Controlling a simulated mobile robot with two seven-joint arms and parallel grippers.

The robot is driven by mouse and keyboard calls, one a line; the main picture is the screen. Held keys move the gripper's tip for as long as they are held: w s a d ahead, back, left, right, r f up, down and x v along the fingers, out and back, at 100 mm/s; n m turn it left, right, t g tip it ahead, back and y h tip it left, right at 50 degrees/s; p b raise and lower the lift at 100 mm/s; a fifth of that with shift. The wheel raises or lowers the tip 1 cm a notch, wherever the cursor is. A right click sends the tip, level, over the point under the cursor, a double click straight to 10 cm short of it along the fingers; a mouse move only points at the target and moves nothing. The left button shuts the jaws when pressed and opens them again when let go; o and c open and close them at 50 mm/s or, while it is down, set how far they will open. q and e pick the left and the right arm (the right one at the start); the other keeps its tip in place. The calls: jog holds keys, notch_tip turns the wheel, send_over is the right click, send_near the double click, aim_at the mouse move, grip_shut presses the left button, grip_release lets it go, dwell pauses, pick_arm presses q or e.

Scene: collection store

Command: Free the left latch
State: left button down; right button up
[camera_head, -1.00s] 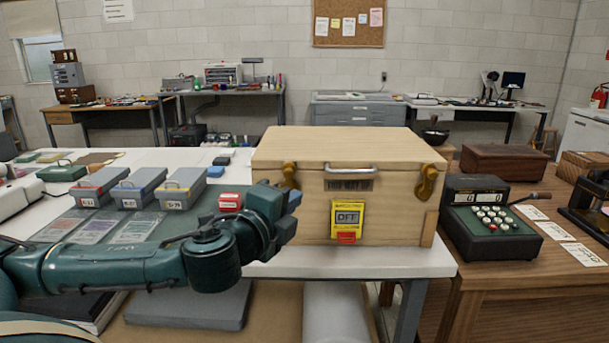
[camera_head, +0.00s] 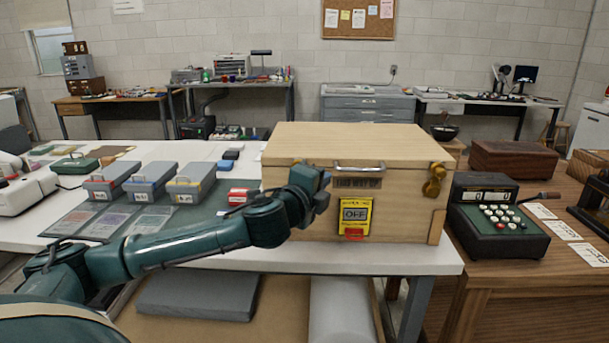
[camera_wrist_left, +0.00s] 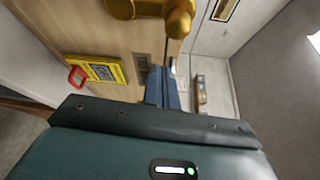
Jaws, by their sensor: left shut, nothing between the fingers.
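The pale wooden crate (camera_head: 400,215) stands shut on the white table. Its left brass latch (camera_head: 296,162) is almost wholly hidden behind my left gripper in the head view. The latch shows at the top of the left wrist view (camera_wrist_left: 160,14), cut off by the edge; whether it is fastened I cannot tell. My left gripper (camera_head: 322,178) is in front of the crate's left front. Its blue fingers (camera_wrist_left: 164,84) are shut and empty, beside the latch; a small gap shows in the wrist view. My right gripper is out of view.
The crate front carries a metal handle (camera_head: 358,167), a yellow OFF panel (camera_head: 355,215) with a red part, and a right brass latch (camera_head: 434,180). Grey boxes (camera_head: 190,185) stand to the left. A dark cash register (camera_head: 492,220) is on the right desk.

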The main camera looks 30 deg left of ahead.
pick_arm(q)
jog(key=shift+s+a+r, duration=0.15)
jog(key=shift+s+a, duration=0.3)
jog(key=shift+a, duration=0.35)
jog(key=shift+s+a+r, duration=0.15)
jog(key=shift+s+a, duration=0.25)
jog(key=shift+a, duration=0.35)
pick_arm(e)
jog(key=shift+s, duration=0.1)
